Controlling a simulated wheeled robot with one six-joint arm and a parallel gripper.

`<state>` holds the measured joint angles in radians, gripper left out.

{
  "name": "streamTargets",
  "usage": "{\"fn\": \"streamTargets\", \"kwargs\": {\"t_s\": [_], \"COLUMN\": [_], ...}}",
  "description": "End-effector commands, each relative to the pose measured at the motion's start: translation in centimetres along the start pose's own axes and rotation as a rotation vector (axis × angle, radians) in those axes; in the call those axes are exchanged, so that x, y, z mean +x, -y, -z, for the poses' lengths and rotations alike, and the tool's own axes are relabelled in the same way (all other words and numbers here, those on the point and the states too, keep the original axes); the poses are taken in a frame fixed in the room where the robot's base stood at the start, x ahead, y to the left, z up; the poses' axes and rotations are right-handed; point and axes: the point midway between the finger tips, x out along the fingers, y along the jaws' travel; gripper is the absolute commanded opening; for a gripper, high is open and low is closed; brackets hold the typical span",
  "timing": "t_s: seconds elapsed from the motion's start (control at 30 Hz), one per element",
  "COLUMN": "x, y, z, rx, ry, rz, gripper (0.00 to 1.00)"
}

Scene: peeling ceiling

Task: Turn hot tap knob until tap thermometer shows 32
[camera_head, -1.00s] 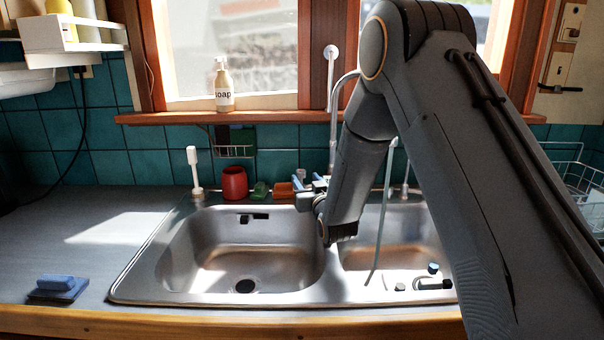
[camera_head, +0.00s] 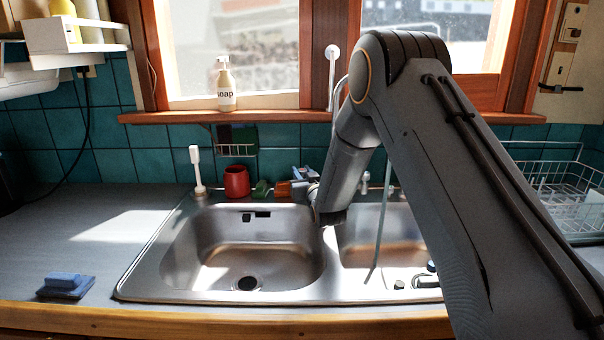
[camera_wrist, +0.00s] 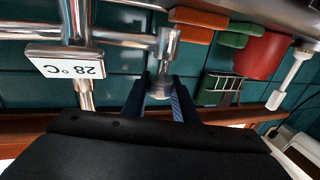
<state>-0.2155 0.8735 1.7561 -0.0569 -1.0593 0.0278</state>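The tap shows upside down in the wrist view. Its thermometer display (camera_wrist: 65,65) is a white plate reading 28 °C, fixed to the chrome tap pipe (camera_wrist: 125,38). A round chrome knob (camera_wrist: 160,91) sits at the end of the pipe. The two dark blue fingers of my gripper (camera_wrist: 161,88) lie on either side of this knob, close to it. I cannot tell whether they press on it. In the head view my gripper (camera_head: 308,184) is behind the sink, partly hidden by my arm, and the display is hidden.
The steel sink (camera_head: 140,270) has two basins. A red cup (camera_head: 236,182), a green item (camera_head: 261,189) and a white brush (camera_head: 196,168) stand at its back edge. A soap bottle (camera_head: 225,88) is on the sill. A dish rack (camera_head: 560,185) is at right.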

Motion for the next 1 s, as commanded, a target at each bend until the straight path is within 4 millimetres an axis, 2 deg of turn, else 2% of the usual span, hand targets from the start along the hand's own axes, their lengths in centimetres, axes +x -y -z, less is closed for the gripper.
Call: {"fn": "streamTargets", "kwargs": {"t_s": [0.27, 0.73, 1.0], "x": [0.14, 0.18, 0.03], "y": [-0.13, -0.11, 0.05], "z": [0.04, 0.10, 0.17], "rx": [0.000, -0.001, -0.001], "ry": [-0.005, -0.008, -0.004], "rz": [0.044, 0.322, 0.391], "gripper": [0.03, 0.03, 0.03]}}
